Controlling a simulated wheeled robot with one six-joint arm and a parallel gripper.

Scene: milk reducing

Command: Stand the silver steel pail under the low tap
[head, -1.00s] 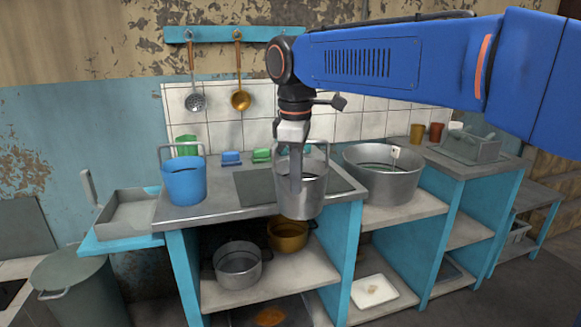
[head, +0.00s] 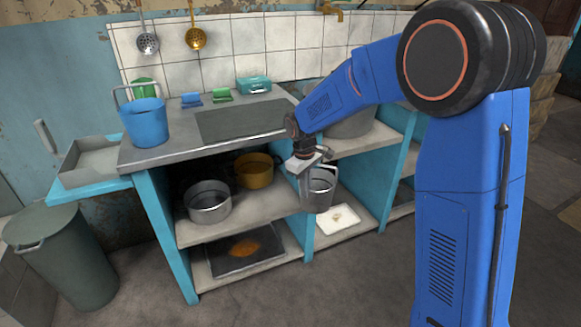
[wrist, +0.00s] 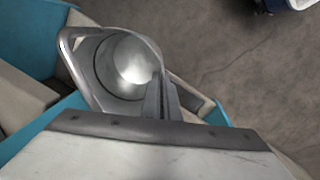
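The silver steel pail (head: 321,192) hangs from my gripper (head: 304,182) in front of the shelf unit, below counter height and roughly upright. In the wrist view I look down into the pail (wrist: 118,68); it looks empty, with its handle around the rim. My gripper's fingers (wrist: 160,100) are shut on its near wall. A brass tap (head: 333,8) shows on the tiled wall at the top; its spout is partly cut off, and I cannot tell if it is the low tap.
A blue bucket (head: 146,122) stands on the counter (head: 190,146). Below are a grey pot (head: 208,203), a brass pot (head: 254,172) and a white tray (head: 340,220). A large steel pot (head: 352,124) is partly behind my arm. A lidded bin (head: 65,262) stands left. The front floor is clear.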

